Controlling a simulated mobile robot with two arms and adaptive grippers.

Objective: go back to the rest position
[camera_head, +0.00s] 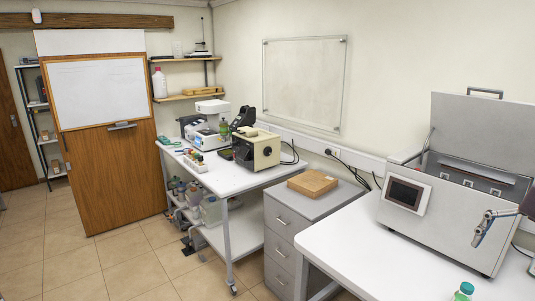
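A jointed silver-grey, bluish piece (488,225) with a dark brown part comes in from the right edge, in front of the grey machine. It looks like my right gripper, but it is small and I cannot make out whether its fingers are apart. I see nothing held in it. My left gripper and arm are not in view.
The machine (397,230), lid raised, stands on the white right table (345,255). A drawer cabinet (285,237) bears a wooden box (313,183). An instrument table (228,178) stands behind. Tiled floor (120,265) is clear at left.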

